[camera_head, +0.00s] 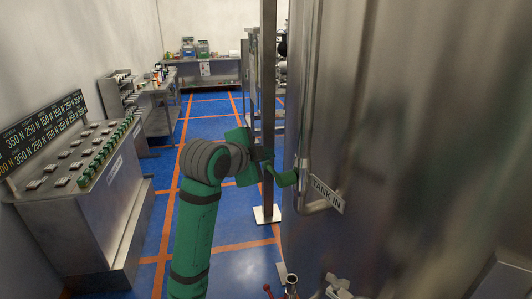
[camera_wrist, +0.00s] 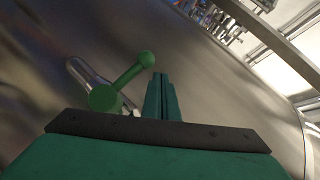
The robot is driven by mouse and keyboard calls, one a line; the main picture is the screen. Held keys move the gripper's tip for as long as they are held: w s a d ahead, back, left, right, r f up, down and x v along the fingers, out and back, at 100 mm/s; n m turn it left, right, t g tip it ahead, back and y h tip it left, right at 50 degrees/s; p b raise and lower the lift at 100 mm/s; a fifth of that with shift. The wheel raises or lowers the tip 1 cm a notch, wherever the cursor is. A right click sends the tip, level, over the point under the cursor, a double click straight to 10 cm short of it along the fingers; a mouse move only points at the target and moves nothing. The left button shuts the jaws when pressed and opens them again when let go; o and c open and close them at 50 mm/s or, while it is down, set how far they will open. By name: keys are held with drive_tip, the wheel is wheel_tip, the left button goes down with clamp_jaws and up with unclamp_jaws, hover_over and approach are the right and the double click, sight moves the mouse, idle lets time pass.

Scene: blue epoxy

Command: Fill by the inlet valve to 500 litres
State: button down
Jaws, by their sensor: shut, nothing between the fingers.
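The inlet valve's green lever (camera_head: 286,179) sticks out from the side of the large steel tank (camera_head: 400,130), beside a plate reading "TANK IN" (camera_head: 327,194). In the wrist view the green lever (camera_wrist: 125,82) has a round ball end and a thick hub, with a bright metal pipe (camera_wrist: 82,72) behind it. My gripper (camera_wrist: 160,97) is shut and empty, its fingers just right of the lever, with a narrow gap showing between them. In the head view my gripper (camera_head: 266,166) is small and partly hidden at the lever's left. No litre reading is legible.
A steel post (camera_head: 268,100) on a white foot stands behind my gripper. Small fittings (camera_head: 337,287) are at the tank's lower front. Blue floor is clear in the middle.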

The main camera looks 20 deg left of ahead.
drive_tip(key=shift+w+a+f, duration=0.1)
drive_tip(key=shift+w+f, duration=0.05)
drive_tip(key=shift+f, duration=0.15)
drive_tip(key=shift+a+f, duration=0.1)
idle(0.4)
drive_tip(key=r, duration=0.1)
drive_tip(key=d+r, duration=0.2)
drive_tip(key=r, duration=0.1)
drive_tip(key=s+a+r, duration=0.3)
drive_tip(key=s+r, duration=0.2)
drive_tip(key=s, duration=0.1)
drive_tip(key=shift+s+r, duration=0.2)
drive_tip(key=shift+r, duration=0.1)
drive_tip(key=shift+s+a, duration=0.1)
drive_tip(key=shift+a, duration=0.15)
